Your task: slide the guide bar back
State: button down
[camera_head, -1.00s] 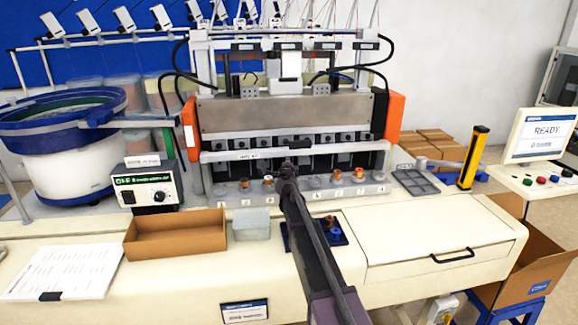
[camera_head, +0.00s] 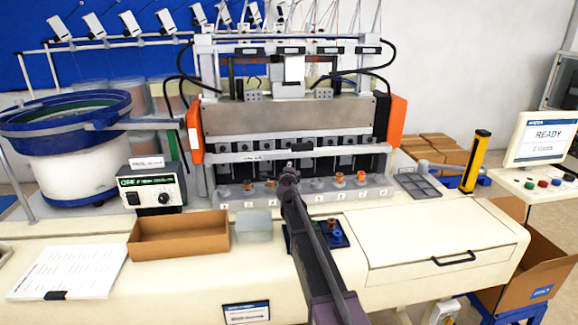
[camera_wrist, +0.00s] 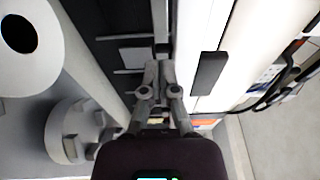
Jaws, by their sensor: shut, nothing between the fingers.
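The guide bar (camera_head: 225,155) is a long, pale bar running across the front of the machine, just below a row of dark blocks. My gripper (camera_head: 289,170) is in front of the machine near the middle of the bar, with its fingers shut and empty. In the wrist view, the fingertips (camera_wrist: 158,66) are together over a dark gap, close to a pale bar with a dark plate. I cannot tell whether the fingers touch the guide bar. My gripper and arm hide part of the strip below the bar.
Copper-coloured spools (camera_head: 340,179) stand on the grey strip (camera_head: 228,201) below the bar. A cardboard tray (camera_head: 180,243), a clear box (camera_head: 255,226) and a blue tray (camera_head: 341,239) lie in front. A yellow post (camera_head: 475,160) stands at right, beside the READY screen (camera_head: 547,135).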

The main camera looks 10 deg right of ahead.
jog(key=s+a, duration=0.2)
jog(key=s, duration=0.9)
